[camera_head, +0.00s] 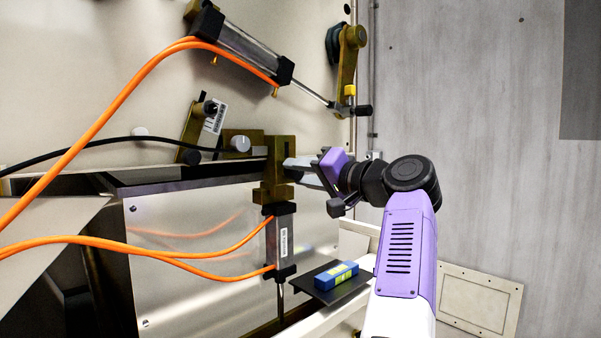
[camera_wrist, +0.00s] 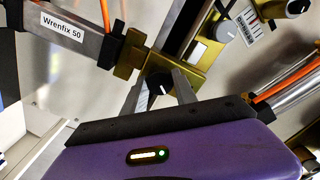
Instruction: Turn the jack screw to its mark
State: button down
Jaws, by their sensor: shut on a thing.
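The jack screw's head appears to be the dark round knob (camera_wrist: 158,84) with a short white line on its face, in the wrist view. It sits at the end of a brass block (camera_wrist: 188,74). My gripper (camera_wrist: 160,80) is shut on this knob, one finger on each side. In the head view my gripper (camera_head: 290,165) reaches in from the right to the brass bracket (camera_head: 277,172), and the knob is hidden there. I cannot make out the mark the screw is turned to.
A cylinder labelled Wrenfix 50 (camera_wrist: 62,28) is close by on the left in the wrist view. Orange hoses (camera_head: 130,85) and a black cable (camera_head: 90,147) cross the left side. Grey floor is clear at right.

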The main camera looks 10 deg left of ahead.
dwell(0.4)
jog(key=c, duration=1)
grip_release()
jog(key=b+v, duration=0.3)
jog(key=v, duration=0.4)
jog(key=shift+s+d, duration=0.25)
jog(key=shift+d, duration=0.1)
